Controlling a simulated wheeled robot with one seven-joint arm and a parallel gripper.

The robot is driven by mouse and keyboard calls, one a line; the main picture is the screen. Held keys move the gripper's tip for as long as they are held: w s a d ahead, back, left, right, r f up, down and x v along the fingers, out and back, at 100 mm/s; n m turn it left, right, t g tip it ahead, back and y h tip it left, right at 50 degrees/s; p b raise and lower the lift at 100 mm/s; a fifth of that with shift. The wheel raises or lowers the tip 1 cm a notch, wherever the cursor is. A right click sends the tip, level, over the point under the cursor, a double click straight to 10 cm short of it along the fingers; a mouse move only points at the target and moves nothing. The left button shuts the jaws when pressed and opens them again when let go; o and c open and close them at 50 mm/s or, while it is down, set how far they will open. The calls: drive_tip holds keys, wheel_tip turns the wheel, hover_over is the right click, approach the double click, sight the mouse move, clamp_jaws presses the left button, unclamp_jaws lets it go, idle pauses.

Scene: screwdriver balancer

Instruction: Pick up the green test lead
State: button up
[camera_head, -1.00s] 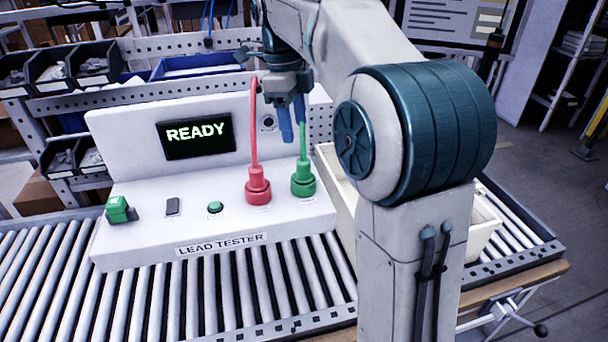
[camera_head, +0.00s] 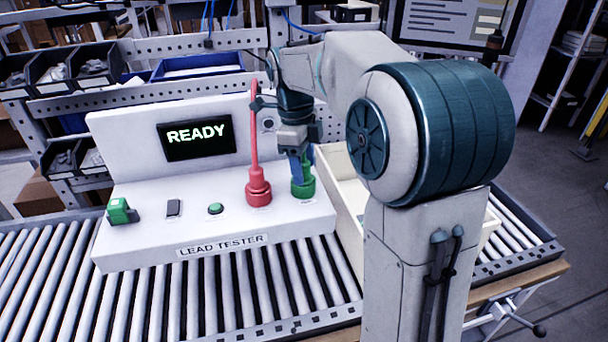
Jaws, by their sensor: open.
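The green test lead (camera_head: 303,187) stands upright on the right end of the white lead tester (camera_head: 130,240). Its round green base shows, but its thin upper part is hidden behind my gripper. My gripper (camera_head: 302,172) points down right over the green lead, with its blue fingers low at the top of the green base. The fingers are open; whether they touch the lead cannot be told. The red test lead (camera_head: 258,188) stands upright just left of it, its tall red shaft close to my wrist.
The tester has a "READY" screen (camera_head: 197,137), a green button (camera_head: 215,208), a dark switch (camera_head: 173,207) and a green block (camera_head: 121,210). A cream bin (camera_head: 348,222) stands right of the tester, partly behind my arm. Rollers (camera_head: 200,300) run in front.

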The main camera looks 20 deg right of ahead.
sight(306, 162)
drive_tip(key=c, duration=1.1)
drive_tip(key=shift+r, duration=0.15)
drive_tip(key=shift+r, duration=0.3)
wheel_tip(306, 162, up, 4)
drive_tip(key=shift+f+b, duration=0.25)
drive_tip(key=shift+b, duration=0.15)
drive_tip(key=s+d+r+b, duration=0.2)
drive_tip(key=s+d+r, duration=0.4)
drive_tip(key=s, duration=0.4)
drive_tip(key=shift+d+r, duration=0.15)
drive_tip(key=shift+r, duration=0.2)
drive_tip(key=shift+w, duration=0.1)
